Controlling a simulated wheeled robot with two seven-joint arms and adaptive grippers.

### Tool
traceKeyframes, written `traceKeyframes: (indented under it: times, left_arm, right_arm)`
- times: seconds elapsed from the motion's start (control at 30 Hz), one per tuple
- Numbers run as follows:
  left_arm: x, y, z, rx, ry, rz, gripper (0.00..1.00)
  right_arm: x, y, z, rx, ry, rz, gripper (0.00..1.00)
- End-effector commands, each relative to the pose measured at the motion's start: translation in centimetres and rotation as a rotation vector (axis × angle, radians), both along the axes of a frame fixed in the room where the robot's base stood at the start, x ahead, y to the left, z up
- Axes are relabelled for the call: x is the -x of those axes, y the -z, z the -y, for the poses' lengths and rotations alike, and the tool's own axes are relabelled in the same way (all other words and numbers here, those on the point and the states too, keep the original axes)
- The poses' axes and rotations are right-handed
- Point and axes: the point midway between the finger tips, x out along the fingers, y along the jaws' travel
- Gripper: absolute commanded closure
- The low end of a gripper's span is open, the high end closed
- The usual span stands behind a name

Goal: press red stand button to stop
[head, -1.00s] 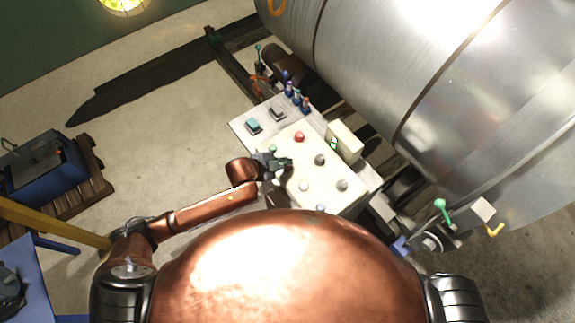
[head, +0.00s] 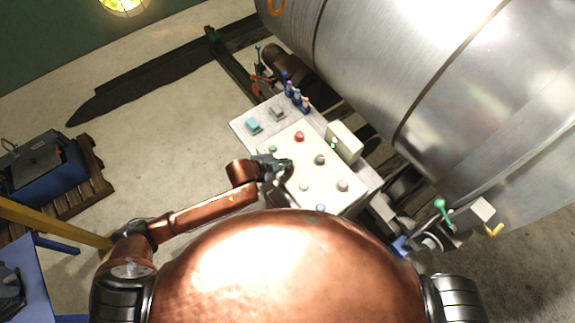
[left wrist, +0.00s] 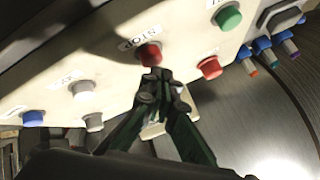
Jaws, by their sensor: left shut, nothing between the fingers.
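In the left wrist view a red button (left wrist: 151,53) under a STOP label (left wrist: 138,38) sits on the pale control panel (left wrist: 120,65). The shut, empty fingertips of my left gripper (left wrist: 158,82) are just below this button in the picture, overlapping its lower edge. I cannot tell whether they touch it. In the head view my left gripper (head: 286,165) is over the left part of the panel (head: 333,200) and hides the STOP button. A second red button (left wrist: 210,67) is to the right in the wrist view and also shows in the head view (head: 299,136). My right gripper is out of view.
A green button (left wrist: 228,17), grey buttons (left wrist: 83,90) and a blue button (left wrist: 33,118) share the panel. A cream box (head: 344,142) stands at its right edge. A large metal drum (head: 400,80) lies beyond. Open floor (head: 170,150) is to the left.

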Motion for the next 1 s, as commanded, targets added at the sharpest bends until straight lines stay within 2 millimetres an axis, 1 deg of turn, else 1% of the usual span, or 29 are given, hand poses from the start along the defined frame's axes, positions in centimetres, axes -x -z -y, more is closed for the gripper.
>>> traceKeyframes:
  times: [1.0]
  left_arm:
    - [0.02, 0.96, -0.01, 0.0, 0.0, 0.0, 1.0]
  right_arm:
    - [0.02, 0.25, -0.02, 0.0, 0.0, -0.001, 1.0]
